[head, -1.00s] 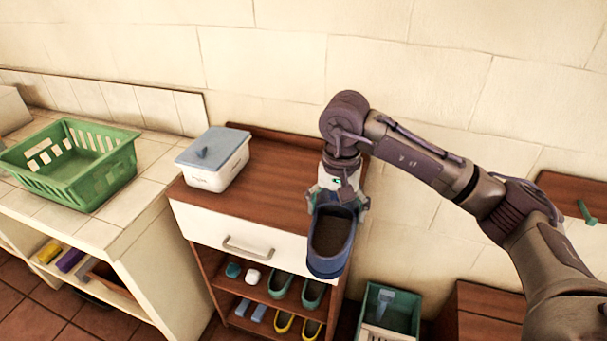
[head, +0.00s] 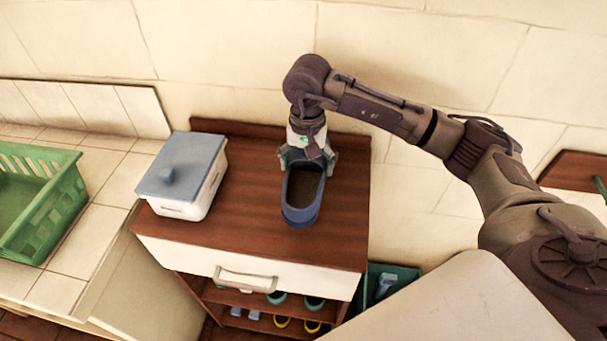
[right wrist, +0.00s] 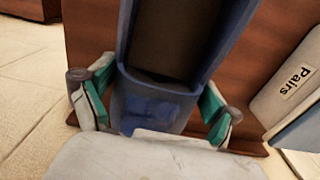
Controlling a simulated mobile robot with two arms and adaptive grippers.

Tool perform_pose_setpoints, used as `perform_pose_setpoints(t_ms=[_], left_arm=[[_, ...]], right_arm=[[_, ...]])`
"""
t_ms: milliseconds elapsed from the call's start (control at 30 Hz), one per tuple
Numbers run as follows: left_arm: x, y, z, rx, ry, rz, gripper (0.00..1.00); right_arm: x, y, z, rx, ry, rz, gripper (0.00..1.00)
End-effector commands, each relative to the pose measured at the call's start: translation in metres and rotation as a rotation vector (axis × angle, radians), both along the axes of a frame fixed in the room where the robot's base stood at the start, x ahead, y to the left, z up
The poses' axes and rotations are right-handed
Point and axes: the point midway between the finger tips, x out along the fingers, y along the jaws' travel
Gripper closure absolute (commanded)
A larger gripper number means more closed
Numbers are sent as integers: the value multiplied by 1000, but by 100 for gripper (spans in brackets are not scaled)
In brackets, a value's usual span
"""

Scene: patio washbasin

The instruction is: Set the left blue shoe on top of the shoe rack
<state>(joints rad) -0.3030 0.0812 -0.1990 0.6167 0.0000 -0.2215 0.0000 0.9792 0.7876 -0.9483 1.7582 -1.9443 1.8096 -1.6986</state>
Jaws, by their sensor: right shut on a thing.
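The blue shoe (head: 303,192) is over the brown wooden top of the shoe rack (head: 250,210), right of its middle, with its toe toward the rack's front edge. My right gripper (head: 308,160) is shut on the heel end of the shoe. In the right wrist view the gripper's teal-padded fingers (right wrist: 155,100) sit on both sides of the blue shoe (right wrist: 150,105). The shoe looks level and very near or touching the top; I cannot tell whether it rests there. My left gripper is not in view.
A white box with a blue-grey lid (head: 183,175) stands on the left of the rack top. A green basket (head: 40,195) sits on the tiled counter at left. Several shoes stand on the shelves below the drawer (head: 240,265). The top's front right is clear.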

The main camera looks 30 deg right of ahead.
Motion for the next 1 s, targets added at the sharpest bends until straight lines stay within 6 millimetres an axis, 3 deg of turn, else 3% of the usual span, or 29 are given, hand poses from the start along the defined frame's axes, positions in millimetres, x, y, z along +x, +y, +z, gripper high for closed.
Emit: perform_pose_setpoints(t_ms=[100, 167, 267, 500, 800, 833, 867, 1000], left_arm=[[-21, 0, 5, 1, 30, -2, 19], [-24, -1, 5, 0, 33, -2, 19], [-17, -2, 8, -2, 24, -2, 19], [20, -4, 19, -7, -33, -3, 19], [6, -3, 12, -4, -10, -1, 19], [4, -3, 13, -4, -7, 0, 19], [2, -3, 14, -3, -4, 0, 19], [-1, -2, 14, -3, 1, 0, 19]], right_arm=[[0, 1, -11, 1, -1, 1, 64], [1, 0, -15, 0, -1, 0, 64], [0, 1, -25, 1, 1, 0, 64], [1, 1, -52, 1, -2, 1, 64], [1, 0, -56, 0, -3, 1, 64], [1, 0, -55, 0, -2, 1, 6], [1, 0, -55, 0, -2, 1, 1], [1, 0, -54, 0, -1, 1, 0]])
